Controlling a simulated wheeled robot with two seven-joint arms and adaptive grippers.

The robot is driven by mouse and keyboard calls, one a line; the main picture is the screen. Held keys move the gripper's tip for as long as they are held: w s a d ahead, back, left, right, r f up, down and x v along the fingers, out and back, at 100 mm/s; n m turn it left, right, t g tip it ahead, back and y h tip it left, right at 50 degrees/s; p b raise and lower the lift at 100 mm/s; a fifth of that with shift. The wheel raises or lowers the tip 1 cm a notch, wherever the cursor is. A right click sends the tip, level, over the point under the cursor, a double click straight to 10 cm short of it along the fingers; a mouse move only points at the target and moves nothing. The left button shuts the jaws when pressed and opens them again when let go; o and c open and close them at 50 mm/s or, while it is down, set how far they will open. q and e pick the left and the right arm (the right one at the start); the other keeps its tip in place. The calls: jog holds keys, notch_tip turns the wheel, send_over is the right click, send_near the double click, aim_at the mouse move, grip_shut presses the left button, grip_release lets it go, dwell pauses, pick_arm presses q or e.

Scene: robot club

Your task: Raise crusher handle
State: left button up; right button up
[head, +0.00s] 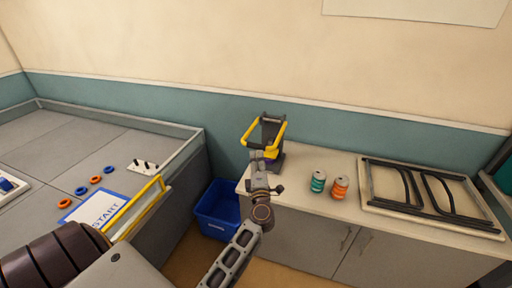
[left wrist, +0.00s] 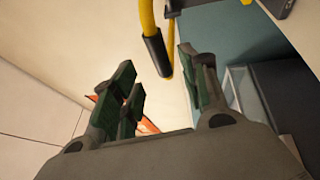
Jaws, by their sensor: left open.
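The can crusher (head: 271,133) stands at the left end of the counter, with a dark grey body and a yellow U-shaped handle (head: 246,131). My left gripper (head: 257,163) is in front of it, over the counter's left end, and partly covers its lower part. In the left wrist view my left gripper (left wrist: 160,72) is open, with its dark green finger pads apart. The handle's dark grip (left wrist: 158,52) shows in the gap between the fingertips; I cannot tell whether it touches them. My right gripper is not in view.
A green can (head: 318,182) and an orange can (head: 340,187) stand right of the crusher on the counter (head: 295,193). A tray with black bars (head: 432,219) lies farther right. A blue bin (head: 217,211) is on the floor beside the game table (head: 60,142).

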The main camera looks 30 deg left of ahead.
aim_at(256, 145)
pick_arm(q)
jog(key=shift+p+x, duration=0.3)
jog(key=shift+x, duration=3.65)
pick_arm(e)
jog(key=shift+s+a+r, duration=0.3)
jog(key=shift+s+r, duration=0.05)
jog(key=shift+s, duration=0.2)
pick_arm(q)
grip_shut()
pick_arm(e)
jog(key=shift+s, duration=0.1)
